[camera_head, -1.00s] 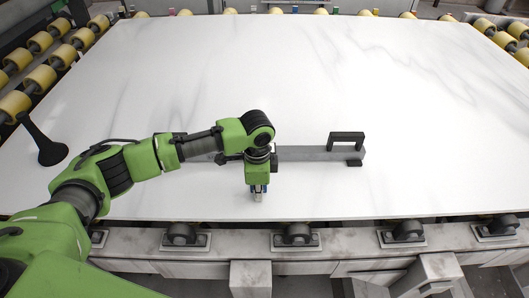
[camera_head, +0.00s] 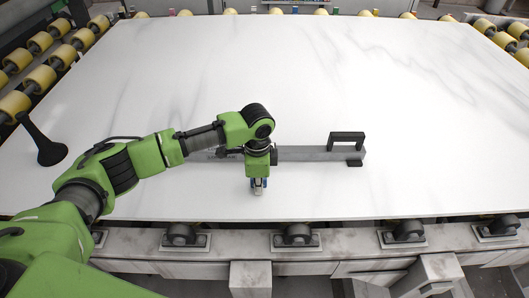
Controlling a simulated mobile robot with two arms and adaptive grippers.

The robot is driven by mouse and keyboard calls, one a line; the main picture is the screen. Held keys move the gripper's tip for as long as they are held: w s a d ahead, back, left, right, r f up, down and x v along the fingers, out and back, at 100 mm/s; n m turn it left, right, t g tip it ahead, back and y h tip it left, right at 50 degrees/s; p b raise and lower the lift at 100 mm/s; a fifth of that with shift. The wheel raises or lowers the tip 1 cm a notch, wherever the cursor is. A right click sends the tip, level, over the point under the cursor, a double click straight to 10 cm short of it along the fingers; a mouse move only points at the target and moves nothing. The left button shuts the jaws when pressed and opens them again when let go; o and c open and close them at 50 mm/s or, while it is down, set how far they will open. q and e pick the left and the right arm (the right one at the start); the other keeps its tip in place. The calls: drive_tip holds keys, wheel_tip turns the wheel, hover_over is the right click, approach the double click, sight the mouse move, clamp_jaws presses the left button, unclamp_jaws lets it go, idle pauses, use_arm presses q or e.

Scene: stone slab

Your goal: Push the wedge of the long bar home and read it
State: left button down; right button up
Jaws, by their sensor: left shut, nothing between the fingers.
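The long grey bar (camera_head: 310,153) lies on the white stone slab (camera_head: 320,80), running left to right. A black handle (camera_head: 346,136) stands near its right end, and a small dark block (camera_head: 355,163) sits at its front edge below the handle. Its left part is mostly hidden behind my left arm. My left gripper (camera_head: 258,190) points down just in front of the bar, its fingers shut with nothing between them. I cannot tell whether it touches the slab. I cannot make out a wedge for certain or any reading. My right gripper is not in view.
A black cone-like object (camera_head: 42,145) stands at the slab's left edge. Yellow rollers (camera_head: 40,78) line the left side, and more are at the upper right. Dark roller mounts (camera_head: 297,236) run along the front rail. The slab beyond the bar is clear.

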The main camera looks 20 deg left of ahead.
use_arm(q)
drive_tip(key=shift+w, duration=0.15)
drive_tip(key=shift+w+a, duration=0.25)
drive_tip(key=shift+w, duration=0.4)
drive_tip(key=shift+w+a+b, duration=0.1)
drive_tip(key=shift+w+b, duration=0.25)
drive_tip(key=shift+w, duration=0.25)
idle(0.4)
drive_tip(key=shift+w+a+b, duration=0.2)
drive_tip(key=shift+w+b, duration=0.1)
drive_tip(key=shift+w, duration=0.3)
drive_tip(key=shift+w+a+b, duration=0.2)
drive_tip(key=shift+w+b, duration=0.1)
drive_tip(key=shift+w, duration=0.4)
idle(0.3)
drive_tip(key=shift+r, duration=0.1)
